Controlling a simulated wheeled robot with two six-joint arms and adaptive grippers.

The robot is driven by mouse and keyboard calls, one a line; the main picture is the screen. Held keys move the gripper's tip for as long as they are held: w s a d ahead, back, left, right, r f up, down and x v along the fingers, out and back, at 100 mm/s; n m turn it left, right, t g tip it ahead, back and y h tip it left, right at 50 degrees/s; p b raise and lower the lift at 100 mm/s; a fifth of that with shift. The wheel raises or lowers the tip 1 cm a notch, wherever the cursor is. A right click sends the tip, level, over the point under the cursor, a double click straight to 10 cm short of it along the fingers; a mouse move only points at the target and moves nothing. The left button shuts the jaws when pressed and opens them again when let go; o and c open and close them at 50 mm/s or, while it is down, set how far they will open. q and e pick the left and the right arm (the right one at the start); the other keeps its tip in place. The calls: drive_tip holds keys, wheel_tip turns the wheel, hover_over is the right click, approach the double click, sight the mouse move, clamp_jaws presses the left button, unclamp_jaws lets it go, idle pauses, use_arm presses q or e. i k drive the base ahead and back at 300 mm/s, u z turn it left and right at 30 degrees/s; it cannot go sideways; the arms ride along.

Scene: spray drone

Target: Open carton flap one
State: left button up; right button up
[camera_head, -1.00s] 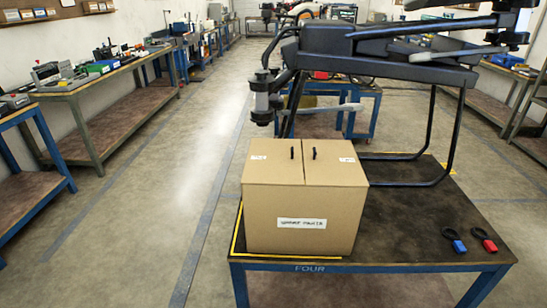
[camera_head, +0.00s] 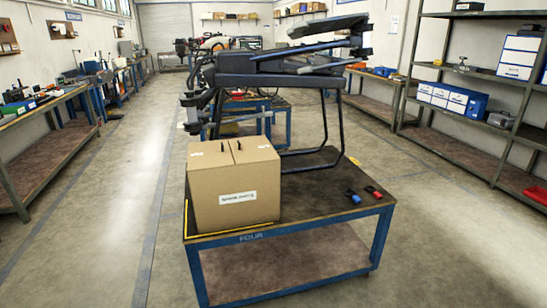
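A closed brown cardboard carton (camera_head: 235,192) with a white label on its front stands on the front left part of the table marked FOUR (camera_head: 310,207). Its top has two flaps, a left flap (camera_head: 208,156) and a right flap (camera_head: 254,150), each with a small dark tab near the middle seam. Both flaps lie flat. A large dark drone (camera_head: 270,68) stands on its landing legs on the same table, behind and right of the carton. Neither of my grippers is in the view.
A blue clip (camera_head: 354,197) and a red clip (camera_head: 373,191) lie at the table's right side. Shelves (camera_head: 470,88) stand along the right wall, and a workbench (camera_head: 45,150) along the left. The floor left of the table is clear.

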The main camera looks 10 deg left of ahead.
sight(211, 154)
drive_tip(key=u, duration=0.7)
drive_tip(key=i, duration=1.15)
drive_tip(key=z, duration=0.3)
